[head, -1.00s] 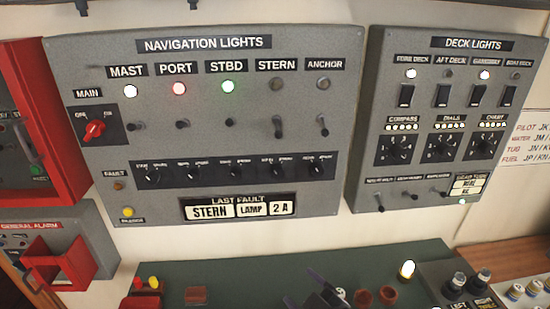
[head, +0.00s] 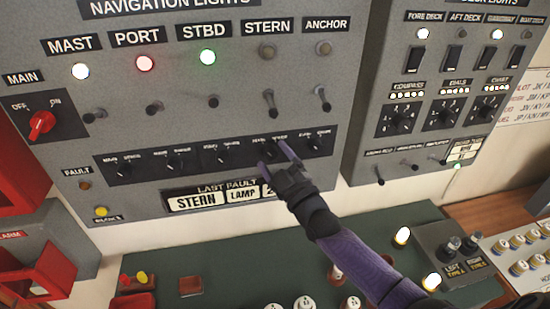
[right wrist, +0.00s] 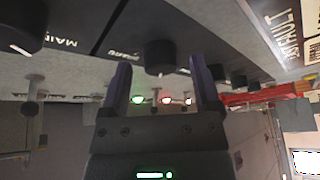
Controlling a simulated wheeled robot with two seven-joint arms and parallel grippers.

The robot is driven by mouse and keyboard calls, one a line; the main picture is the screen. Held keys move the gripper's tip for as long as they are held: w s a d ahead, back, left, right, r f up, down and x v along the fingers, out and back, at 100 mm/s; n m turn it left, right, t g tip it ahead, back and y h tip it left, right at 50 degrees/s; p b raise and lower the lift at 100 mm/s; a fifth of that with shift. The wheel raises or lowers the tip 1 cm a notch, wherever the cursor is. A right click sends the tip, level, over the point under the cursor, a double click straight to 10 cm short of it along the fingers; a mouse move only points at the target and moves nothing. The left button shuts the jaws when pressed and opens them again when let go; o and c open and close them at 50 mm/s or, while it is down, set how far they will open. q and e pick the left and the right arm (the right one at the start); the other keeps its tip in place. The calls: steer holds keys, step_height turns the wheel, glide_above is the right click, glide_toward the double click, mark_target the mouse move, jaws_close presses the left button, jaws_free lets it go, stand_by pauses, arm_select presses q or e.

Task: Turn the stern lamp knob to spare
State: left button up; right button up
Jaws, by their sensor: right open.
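The stern lamp knob (head: 269,149) is the fourth black knob in the lower row of the navigation lights panel (head: 142,196). My right gripper (head: 273,157) is at this knob, open, its purple fingers pointing at the panel. In the right wrist view the knob (right wrist: 160,56) stands between the two spread fingers, with a gap on each side. The gripper partly covers the knob in the head view, so I cannot tell its pointer position. The stern light (head: 267,52) is dark. My left gripper is not in view.
Neighbouring knobs (head: 222,154) and (head: 315,143) sit close on both sides. Toggle levers (head: 270,103) stick out above. The fault plate (head: 212,201) is just below. The deck lights panel (head: 357,150) is to the right, a green desk (head: 215,262) below.

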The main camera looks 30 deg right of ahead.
steer(key=shift+w, duration=0.1)
jaws_close()
steer(key=shift+f+m, duration=0.1)
steer(key=shift+m, duration=0.2)
steer(key=m+t+h+b, duration=0.1)
steer(key=m, duration=0.2)
steer(key=shift+a+f+m+h, duration=0.1)
steer(key=shift+m+h, duration=0.2)
steer(key=shift+h, duration=0.1)
steer(key=m+h+b, duration=0.1)
steer(key=m+h, duration=0.2)
steer(key=m, duration=0.2)
steer(key=shift+a+t, duration=0.1)
steer(key=shift+t, duration=0.3)
steer(key=m+h, duration=0.3)
steer(key=m, duration=0.2)
steer(key=shift+a+m, duration=0.1)
steer(key=shift+m, duration=0.2)
steer(key=shift+m+g+h, duration=0.4)
steer(key=shift+m+h, duration=0.45)
steer(key=shift+m, duration=0.55)
steer(key=shift+m+g+h, duration=0.4)
steer(key=shift+m+h, duration=0.45)
steer(key=shift+m, duration=0.55)
steer(key=shift+a+m, duration=0.1)
steer(key=shift+m, duration=0.2)
